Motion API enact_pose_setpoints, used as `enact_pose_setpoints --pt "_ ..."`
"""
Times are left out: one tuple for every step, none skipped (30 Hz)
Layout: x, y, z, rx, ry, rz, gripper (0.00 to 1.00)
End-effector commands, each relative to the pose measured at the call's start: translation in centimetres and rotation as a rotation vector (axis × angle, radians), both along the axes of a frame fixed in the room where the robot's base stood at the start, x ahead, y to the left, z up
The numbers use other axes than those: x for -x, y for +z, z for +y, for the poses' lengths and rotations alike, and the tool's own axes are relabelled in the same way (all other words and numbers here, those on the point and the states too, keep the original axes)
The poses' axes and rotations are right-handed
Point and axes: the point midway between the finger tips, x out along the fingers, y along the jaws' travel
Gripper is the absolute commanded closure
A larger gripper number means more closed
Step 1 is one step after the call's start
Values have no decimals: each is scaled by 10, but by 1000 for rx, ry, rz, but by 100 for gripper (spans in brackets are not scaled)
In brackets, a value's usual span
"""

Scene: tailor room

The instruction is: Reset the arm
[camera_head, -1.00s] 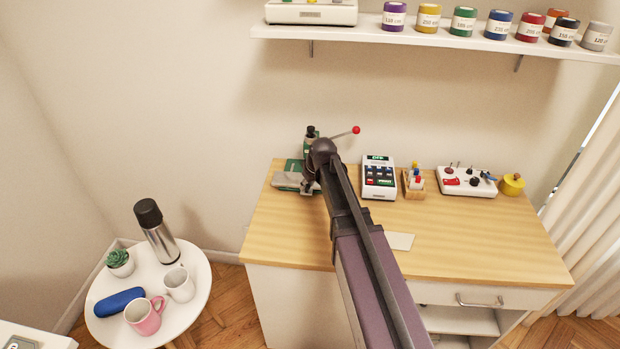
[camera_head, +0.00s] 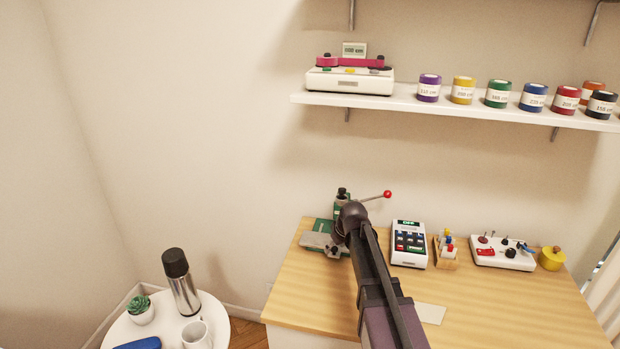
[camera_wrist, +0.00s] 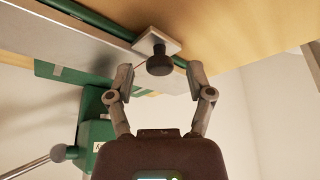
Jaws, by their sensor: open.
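My gripper (camera_wrist: 160,78) is open in the wrist view, with its two fingers spread on either side of a black knob (camera_wrist: 160,63) on a small pale plate. I cannot tell whether the fingers touch anything; no object is visibly gripped. A green machine (camera_wrist: 95,118) with a grey lever (camera_wrist: 35,162) is at left in that view. In the head view my arm reaches to the green machine (camera_head: 320,228) at the left of the desk. A lever with a red ball (camera_head: 387,194) sticks out to the right there. My arm hides part of the machine and my gripper's fingers.
The wooden desk (camera_head: 480,300) also holds a keypad device (camera_head: 409,243), a small wooden holder (camera_head: 446,252), a white control box (camera_head: 503,252) and a yellow pot (camera_head: 551,258). A shelf (camera_head: 400,103) hangs above. A round white table (camera_head: 125,325) with a flask (camera_head: 181,281) stands at left.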

Motion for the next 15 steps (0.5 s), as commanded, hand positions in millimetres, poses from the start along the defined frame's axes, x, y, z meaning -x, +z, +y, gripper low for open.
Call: enact_pose_setpoints --pt "2 1 0 0 -3 3 32" --pt "4 1 0 1 -5 5 32" --pt "7 2 0 1 -9 11 32" --pt "10 3 -1 1 -14 15 32" --pt "14 4 -1 1 -20 22 32" --pt "20 5 -1 1 -30 32 32" --pt "26 7 -1 2 -38 41 32" --pt "32 8 -1 2 -48 52 32" --pt "41 10 -2 3 -63 67 32" --pt "49 12 -3 5 -77 80 32" --pt "57 13 -3 7 -91 95 32" --pt "69 16 -4 9 -113 115 32" --pt "79 18 -5 11 -130 131 32" --pt "89 21 -6 15 -149 147 32" --pt "103 24 -7 19 -175 172 32"
